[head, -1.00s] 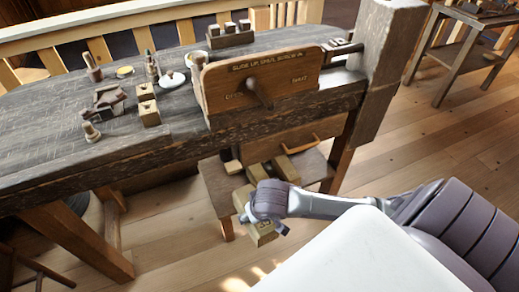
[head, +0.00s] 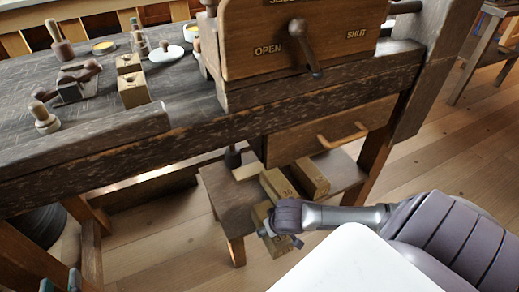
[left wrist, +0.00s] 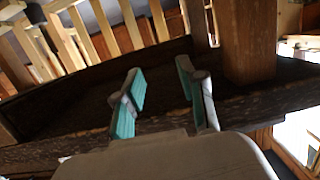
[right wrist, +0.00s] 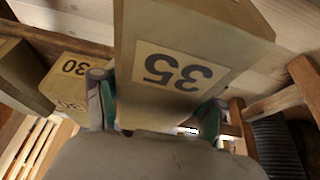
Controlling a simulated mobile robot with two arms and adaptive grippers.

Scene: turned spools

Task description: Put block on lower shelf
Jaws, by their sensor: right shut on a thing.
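The wooden block labelled 35 (right wrist: 185,72) is large in the right wrist view. My right gripper (right wrist: 158,108) is shut on it, with a finger at either side. In the head view this block (head: 273,246) hangs at the front edge of the lower shelf (head: 228,200), partly hidden by my right gripper (head: 288,222); I cannot tell whether it touches the shelf. Other blocks (head: 310,178) lie on the shelf, and one labelled 30 (right wrist: 75,68) shows beside the held block. My left gripper (head: 60,281) is at the bottom left; its fingers are apart and empty in the left wrist view (left wrist: 160,85).
The dark workbench (head: 185,100) overhangs the shelf, with a drawer (head: 290,135) and its handle just above. Bench legs (head: 373,150) stand either side. Spools, a clamp and drilled blocks (head: 132,90) stand on the bench top. Floor in front is clear.

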